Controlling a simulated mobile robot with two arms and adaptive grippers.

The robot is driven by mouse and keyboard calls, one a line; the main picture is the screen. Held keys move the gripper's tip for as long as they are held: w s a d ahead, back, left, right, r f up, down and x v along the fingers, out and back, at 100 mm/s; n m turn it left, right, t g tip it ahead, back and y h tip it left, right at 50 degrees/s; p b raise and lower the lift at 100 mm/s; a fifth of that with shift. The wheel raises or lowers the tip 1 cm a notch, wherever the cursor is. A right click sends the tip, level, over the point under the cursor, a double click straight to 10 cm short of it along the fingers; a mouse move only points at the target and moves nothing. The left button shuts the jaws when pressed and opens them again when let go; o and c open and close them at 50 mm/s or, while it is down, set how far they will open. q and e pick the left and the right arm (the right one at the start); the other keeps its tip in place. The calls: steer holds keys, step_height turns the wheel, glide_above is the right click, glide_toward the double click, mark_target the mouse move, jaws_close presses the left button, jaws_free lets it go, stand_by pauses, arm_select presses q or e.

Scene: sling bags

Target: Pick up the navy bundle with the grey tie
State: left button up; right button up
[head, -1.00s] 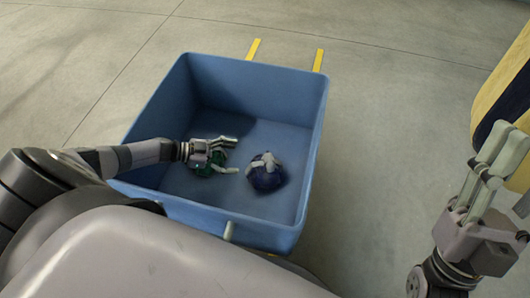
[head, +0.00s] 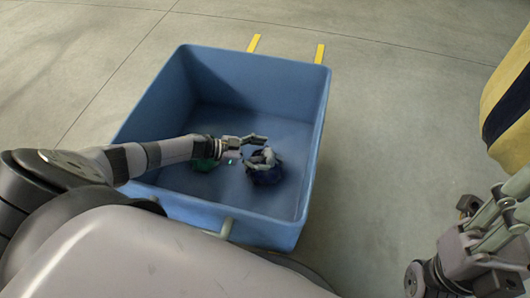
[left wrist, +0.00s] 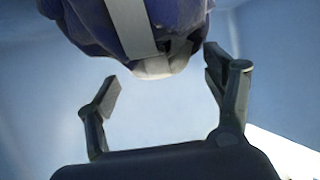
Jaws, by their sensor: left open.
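The navy bundle (head: 266,178) with its grey tie lies on the floor of a blue bin. In the left wrist view the bundle (left wrist: 190,22) fills the top, with the grey tie (left wrist: 132,25) running down its middle. My left gripper (head: 260,147) is at the bundle's upper side in the head view, partly overlapping it. In the left wrist view its two fingers are spread, with the bundle's lower end at the gap between their tips. I cannot tell whether they touch it. My right gripper (head: 502,215) is outside the bin at the right; its finger gap is unclear.
A yellow and black object (head: 508,105) stands at the right. Bare floor lies between it and the bin.

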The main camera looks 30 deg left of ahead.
arm_select(q)
steer(key=shift+c, duration=0.2)
jaws_close()
steer(key=shift+r, duration=0.1)
stand_by(0.9)
